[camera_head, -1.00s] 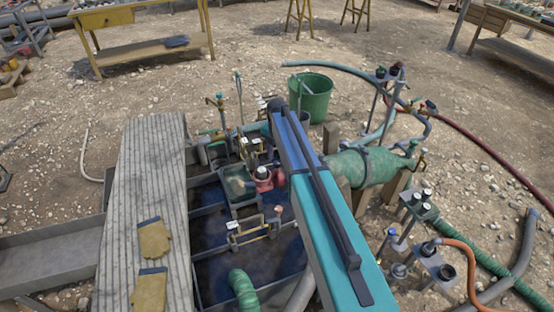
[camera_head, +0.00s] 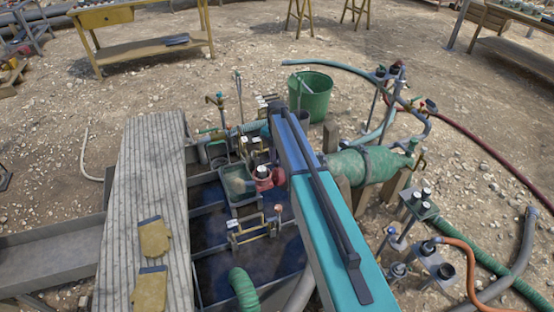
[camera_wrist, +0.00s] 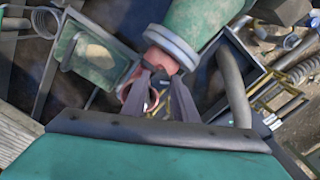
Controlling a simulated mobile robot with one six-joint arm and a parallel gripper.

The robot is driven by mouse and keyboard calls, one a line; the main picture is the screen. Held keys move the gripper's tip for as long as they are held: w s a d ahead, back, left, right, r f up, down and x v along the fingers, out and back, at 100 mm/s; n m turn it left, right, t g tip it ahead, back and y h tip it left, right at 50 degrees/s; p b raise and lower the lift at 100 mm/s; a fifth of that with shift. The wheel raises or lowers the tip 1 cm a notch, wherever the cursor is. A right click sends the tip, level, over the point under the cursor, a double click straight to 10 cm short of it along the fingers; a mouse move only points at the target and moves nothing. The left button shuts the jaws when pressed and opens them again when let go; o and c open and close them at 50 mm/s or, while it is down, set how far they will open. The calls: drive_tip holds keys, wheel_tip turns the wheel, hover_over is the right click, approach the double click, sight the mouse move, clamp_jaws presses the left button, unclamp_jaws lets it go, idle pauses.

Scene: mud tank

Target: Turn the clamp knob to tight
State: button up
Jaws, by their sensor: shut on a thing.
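My gripper (camera_wrist: 157,82) shows in the wrist view as two dark fingers reaching up from the lower middle. Their tips are close on both sides of a pinkish-red rounded part, which I take for the clamp knob (camera_wrist: 160,61). It sits just below a grey collar at the end of a green cylinder (camera_wrist: 195,22). The fingers cover part of the knob, and I cannot read any tight mark. In the head view my teal arm hides the gripper and the knob. The green cylinder (camera_head: 365,165) shows right of my arm.
A red pump-like fitting (camera_head: 268,179) and a green box (camera_head: 240,183) stand over the dark tank (camera_head: 250,262) left of my arm. A ribbed walkway (camera_head: 150,205) with yellow gloves (camera_head: 154,237) lies farther left. Hoses and a green bucket (camera_head: 312,95) stand right and behind.

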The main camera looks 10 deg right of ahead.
drive_tip(key=shift+m, duration=0.4)
drive_tip(key=m+b, duration=0.1)
drive_tip(key=m, duration=1.2)
drive_tip(key=shift+b, duration=0.4)
drive_tip(key=m, duration=0.5)
drive_tip(key=shift+m, duration=2.6)
drive_tip(key=o, duration=1.1)
drive_tip(key=shift+c, duration=0.2)
